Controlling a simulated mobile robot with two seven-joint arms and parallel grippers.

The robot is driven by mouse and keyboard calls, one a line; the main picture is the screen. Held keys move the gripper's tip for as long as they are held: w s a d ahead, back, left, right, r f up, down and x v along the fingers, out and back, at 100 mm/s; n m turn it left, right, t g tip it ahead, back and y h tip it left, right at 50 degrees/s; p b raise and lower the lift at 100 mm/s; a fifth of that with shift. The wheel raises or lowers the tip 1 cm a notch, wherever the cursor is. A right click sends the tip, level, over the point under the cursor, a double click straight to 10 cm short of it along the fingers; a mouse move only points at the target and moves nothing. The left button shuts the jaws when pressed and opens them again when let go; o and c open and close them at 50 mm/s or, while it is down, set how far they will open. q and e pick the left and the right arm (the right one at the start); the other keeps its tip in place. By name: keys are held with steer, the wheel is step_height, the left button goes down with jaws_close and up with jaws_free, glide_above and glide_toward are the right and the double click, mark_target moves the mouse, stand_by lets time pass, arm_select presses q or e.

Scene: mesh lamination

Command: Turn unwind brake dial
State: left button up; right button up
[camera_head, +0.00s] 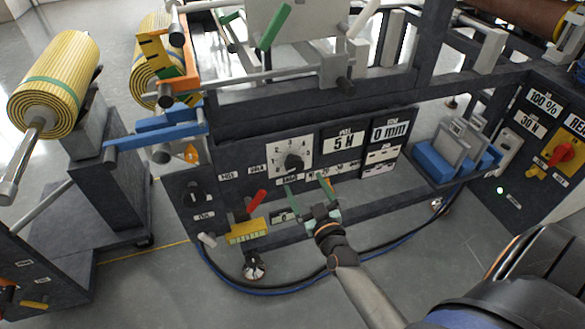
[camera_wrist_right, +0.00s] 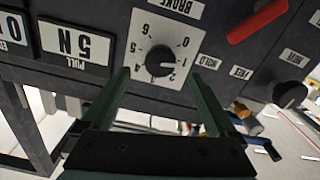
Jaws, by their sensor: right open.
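The brake dial (camera_head: 292,162) is a black knob on a white numbered plate (camera_head: 302,146) on the dark front panel. In the right wrist view the dial (camera_wrist_right: 160,61) and its plate (camera_wrist_right: 184,28) appear upside down, under the word BRAKE. My right gripper (camera_head: 308,186) has green fingers and is open and empty. It is just below and in front of the dial in the head view. In the right wrist view its fingertips (camera_wrist_right: 160,85) point at the plate, one toward each side of the knob, with no clear contact. My left gripper is not in view.
A "5 N" display (camera_head: 343,141) and a "0 mm" display (camera_head: 390,130) are right of the dial. A red lever (camera_head: 257,200) is at its lower left, and another black knob (camera_head: 194,196) is farther left.

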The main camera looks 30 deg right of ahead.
mark_target(296, 169)
steer(key=b+x, duration=0.1)
steer(key=x, duration=0.6)
steer(key=shift+w, duration=0.1)
steer(key=shift+w+d, duration=0.1)
steer(key=shift+w, duration=0.45)
steer(key=shift+c, duration=0.4)
steer(key=c, duration=1.3)
